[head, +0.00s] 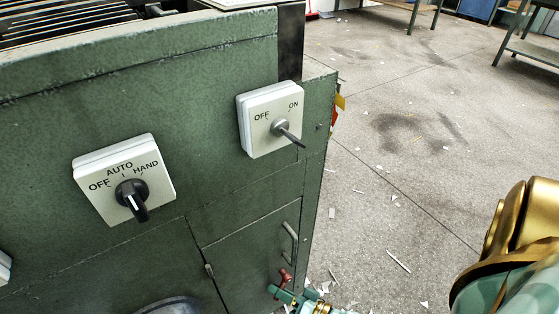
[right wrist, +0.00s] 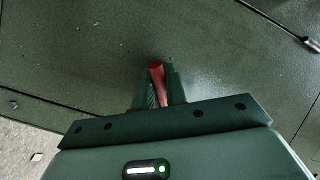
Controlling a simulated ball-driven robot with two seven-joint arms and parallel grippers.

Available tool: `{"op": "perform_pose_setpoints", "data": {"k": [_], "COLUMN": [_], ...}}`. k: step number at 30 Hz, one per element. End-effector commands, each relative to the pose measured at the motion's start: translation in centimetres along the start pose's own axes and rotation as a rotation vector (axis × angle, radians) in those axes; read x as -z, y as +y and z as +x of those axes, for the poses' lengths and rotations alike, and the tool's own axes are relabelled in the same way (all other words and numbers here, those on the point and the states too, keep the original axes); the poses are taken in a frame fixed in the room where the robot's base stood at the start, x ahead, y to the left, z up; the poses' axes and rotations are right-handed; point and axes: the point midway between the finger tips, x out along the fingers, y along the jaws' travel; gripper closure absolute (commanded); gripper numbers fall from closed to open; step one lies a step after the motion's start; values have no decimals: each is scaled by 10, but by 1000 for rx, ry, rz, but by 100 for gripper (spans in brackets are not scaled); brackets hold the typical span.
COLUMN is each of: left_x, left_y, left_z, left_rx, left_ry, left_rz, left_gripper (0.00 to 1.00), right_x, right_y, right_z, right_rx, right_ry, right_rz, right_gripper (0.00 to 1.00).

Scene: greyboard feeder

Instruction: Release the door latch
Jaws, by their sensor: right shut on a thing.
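The red door latch (head: 286,275) is on the lower part of the green cabinet door (head: 243,248) in the head view. My right gripper (head: 283,291) is at the latch, low in the picture. In the right wrist view the red latch (right wrist: 156,72) stands between the two fingers of my right gripper (right wrist: 158,92), which are shut on it. Part of the latch is hidden by the fingers. The door looks flush with the cabinet front. My left gripper is not in view.
A grey bar handle (head: 291,243) sits on the door above the latch. Higher up are an OFF/ON switch box (head: 258,140) and an OFF/AUTO/HAND selector (head: 105,180). Open floor (head: 400,200) with scattered paper scraps lies to the right. Workbenches stand at the back right.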

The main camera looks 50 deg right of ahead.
Motion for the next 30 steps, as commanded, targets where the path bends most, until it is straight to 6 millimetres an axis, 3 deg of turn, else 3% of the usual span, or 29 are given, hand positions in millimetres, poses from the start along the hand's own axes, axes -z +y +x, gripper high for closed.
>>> {"op": "perform_pose_setpoints", "data": {"k": [12,30], "left_x": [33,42], "left_y": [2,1], "left_z": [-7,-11], "left_rx": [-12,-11], "left_ry": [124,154], "left_rz": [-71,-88], "left_gripper": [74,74], "right_x": [1,7], "right_y": [-12,-22], "right_z": [1,1], "right_rx": [142,242], "right_ry": [67,117], "right_rz": [339,570], "right_gripper": [100,100]}}
